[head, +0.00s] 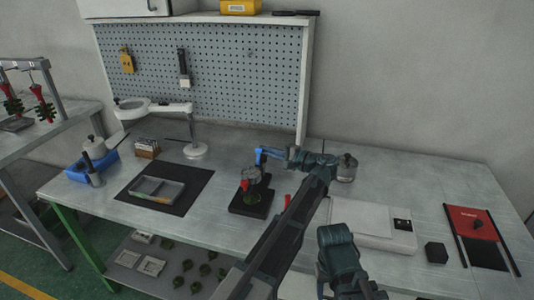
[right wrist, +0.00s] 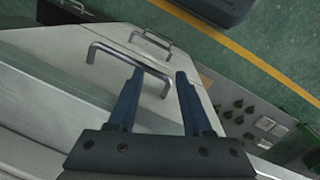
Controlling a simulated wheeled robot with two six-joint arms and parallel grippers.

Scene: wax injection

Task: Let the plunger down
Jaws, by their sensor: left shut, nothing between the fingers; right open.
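The wax injector (head: 254,192) stands on a dark base on the table, with a grey round top and a red part on its left side. Its plunger is too small to make out clearly, so I cannot tell how high it is. My left gripper (head: 261,155) is shut and empty just above the injector's top, its blue fingers pointing left. I cannot tell if they touch it. My right gripper (right wrist: 160,74) is open and empty in the right wrist view, above the front of the table. In the head view its fingers are mostly hidden.
Left of the injector a dark mat (head: 190,171) bears a grey tray (head: 176,185). A magnifier lamp (head: 196,151) stands behind. A metal pot (head: 347,168) and a white flat device (head: 372,232) are to the right. Metal handles (right wrist: 130,60) show below my right gripper.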

